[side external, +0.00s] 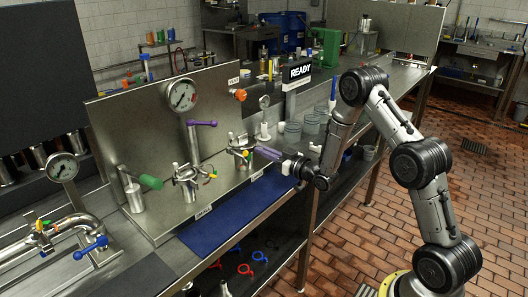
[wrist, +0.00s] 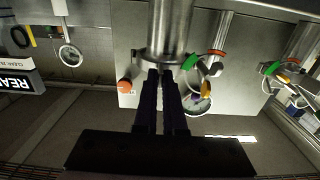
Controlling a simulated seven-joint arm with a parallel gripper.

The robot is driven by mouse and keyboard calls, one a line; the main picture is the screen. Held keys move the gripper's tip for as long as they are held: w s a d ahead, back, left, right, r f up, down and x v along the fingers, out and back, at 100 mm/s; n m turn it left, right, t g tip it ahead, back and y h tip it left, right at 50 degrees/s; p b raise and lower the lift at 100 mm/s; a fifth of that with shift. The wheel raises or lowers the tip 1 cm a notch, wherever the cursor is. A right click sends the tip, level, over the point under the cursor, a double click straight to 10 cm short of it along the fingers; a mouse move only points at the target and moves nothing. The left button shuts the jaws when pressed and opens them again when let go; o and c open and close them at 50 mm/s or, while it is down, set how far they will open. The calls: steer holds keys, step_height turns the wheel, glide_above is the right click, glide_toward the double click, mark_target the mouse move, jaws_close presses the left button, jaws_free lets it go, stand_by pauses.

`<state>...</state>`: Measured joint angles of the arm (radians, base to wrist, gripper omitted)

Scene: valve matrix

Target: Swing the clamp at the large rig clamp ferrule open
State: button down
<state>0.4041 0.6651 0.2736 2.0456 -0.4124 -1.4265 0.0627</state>
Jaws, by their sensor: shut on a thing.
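In the side external view, my gripper (side external: 268,153) reaches in from the right to the right-hand clamp fitting (side external: 240,146), a steel ferrule assembly on the steel bench. In the wrist view, the dark fingers of my gripper (wrist: 163,76) are close together at the flange edge of a large steel ferrule (wrist: 165,54). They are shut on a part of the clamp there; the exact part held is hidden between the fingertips. Just right of the fingers are a green piece (wrist: 190,62) and a yellow piece (wrist: 207,90). I cannot tell how far the clamp is swung.
A second clamp fitting (side external: 188,182) stands to the left, near a purple-handled valve (side external: 200,124) and a green handle (side external: 150,182). A steel back panel (side external: 130,115) carries a gauge (side external: 182,95) and an orange knob (side external: 240,95). A blue mat (side external: 225,218) lies clear in front.

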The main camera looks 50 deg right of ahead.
steer(key=shift+d, duration=0.1)
stand_by(0.8)
steer(key=d+n+g+y, duration=0.2)
steer(key=d+n+y, duration=0.3)
steer(key=y, duration=0.3)
steer(key=shift+s+d+n, duration=0.3)
steer(key=shift+s+d, duration=0.05)
steer(key=shift+d, duration=0.55)
steer(key=shift+r, duration=0.1)
steer(key=c, duration=1)
jaws_free()
steer(key=shift+a, duration=0.1)
